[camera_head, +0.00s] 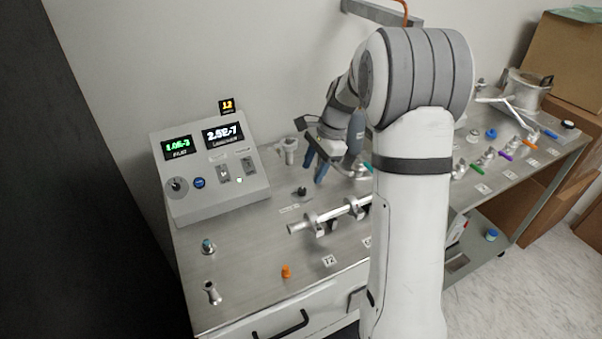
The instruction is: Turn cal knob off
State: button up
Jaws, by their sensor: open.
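A grey control box (215,197) stands at the left of the metal bench, with two lit displays. Its sloped face carries a dark round knob (177,185), a blue button (199,183) and small switches (224,173). A small black knob (301,191) stands on the bench right of the box, with a white label (289,209) near it. The labels are too small to read, so I cannot tell which is the cal knob. My gripper (314,168), with blue fingers, points down above the bench behind the black knob, open and apart from it. My arm hides the bench middle.
A metal tube (296,228) in dark holders lies in front of the gripper. An orange piece (286,271) and small metal fittings (212,292) stand at the front left. Coloured handles, one purple (505,155), line the right side. The wall is close behind.

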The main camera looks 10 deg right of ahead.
aim_at(302, 189)
jog(key=w+f+m, duration=0.1)
jog(key=f, duration=0.2)
jog(key=w+a+f+m+p, duration=0.1)
jog(key=f, duration=0.3)
jog(key=w+f+m+p, duration=0.1)
jog(key=w+f, duration=0.1)
jog(key=f, duration=0.1)
jog(key=shift+w+a+f+y, duration=0.1)
jog(key=shift+a+f+y, duration=0.1)
jog(key=shift+a+y, duration=0.2)
jog(key=shift+c, duration=0.3)
grip_shut()
